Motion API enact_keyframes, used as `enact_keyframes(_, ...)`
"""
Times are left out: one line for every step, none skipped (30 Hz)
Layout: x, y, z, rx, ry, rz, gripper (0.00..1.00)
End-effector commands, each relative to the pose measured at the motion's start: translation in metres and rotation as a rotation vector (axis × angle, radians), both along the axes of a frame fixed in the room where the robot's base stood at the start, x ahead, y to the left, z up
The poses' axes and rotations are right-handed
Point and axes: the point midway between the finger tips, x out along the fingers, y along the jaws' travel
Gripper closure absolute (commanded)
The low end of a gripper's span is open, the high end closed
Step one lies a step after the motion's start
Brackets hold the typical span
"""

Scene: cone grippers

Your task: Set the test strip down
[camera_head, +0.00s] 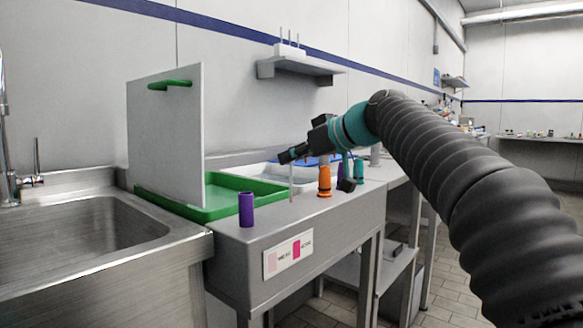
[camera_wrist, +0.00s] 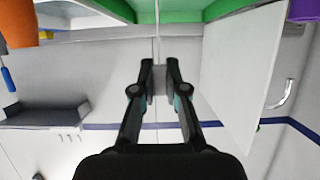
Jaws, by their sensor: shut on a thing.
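The test strip (camera_head: 291,182) is a thin pale strip hanging upright below my gripper (camera_head: 286,157) in the head view. Its lower end is close to the counter top; I cannot tell whether it touches. In the wrist view my gripper (camera_wrist: 160,72) is shut on the strip, which shows as a thin pale line (camera_wrist: 156,28) running from the fingertips toward the top edge. The part between the fingers is hidden.
A purple cylinder (camera_head: 246,210) stands left of the strip, an orange one (camera_head: 324,181) right. A sink (camera_head: 80,240) is left. The counter front bears a pink-patched label (camera_head: 288,254).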

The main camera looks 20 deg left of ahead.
Motion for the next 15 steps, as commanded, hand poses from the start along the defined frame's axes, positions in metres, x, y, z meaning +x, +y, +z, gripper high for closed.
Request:
enact_keyframes(-0.0003, -0.0004, -0.0073, 0.000, 0.001, 0.000, 0.98)
enact_keyframes(-0.0002, -0.0004, -0.0088, 0.000, 0.000, -0.001, 0.98)
enact_keyframes(-0.0001, -0.0004, -0.0102, 0.000, -0.002, -0.001, 0.98)
enact_keyframes(-0.0001, -0.0005, -0.0107, 0.000, -0.002, -0.001, 0.98)
enact_keyframes(0.0000, -0.0005, -0.0107, 0.000, -0.002, -0.001, 0.98)
enact_keyframes(0.0000, -0.0005, -0.0104, 0.000, -0.002, -0.001, 0.98)
enact_keyframes(0.0001, -0.0005, -0.0101, 0.000, -0.002, -0.001, 0.98)
enact_keyframes(0.0001, -0.0005, -0.0100, 0.000, -0.002, -0.001, 0.98)
enact_keyframes(0.0001, -0.0005, -0.0100, 0.000, -0.002, -0.001, 0.98)
enact_keyframes(0.0002, -0.0005, -0.0101, 0.000, -0.002, -0.001, 0.98)
enact_keyframes(0.0002, -0.0006, -0.0102, 0.000, -0.002, -0.001, 0.98)
enact_keyframes(0.0002, -0.0005, -0.0112, 0.000, -0.002, -0.001, 0.98)
enact_keyframes(0.0002, -0.0005, -0.0123, 0.000, -0.002, -0.001, 0.98)
enact_keyframes(0.0002, -0.0005, -0.0135, 0.000, -0.002, -0.001, 0.98)
enact_keyframes(0.0002, -0.0006, -0.0146, 0.000, -0.002, -0.001, 0.98)
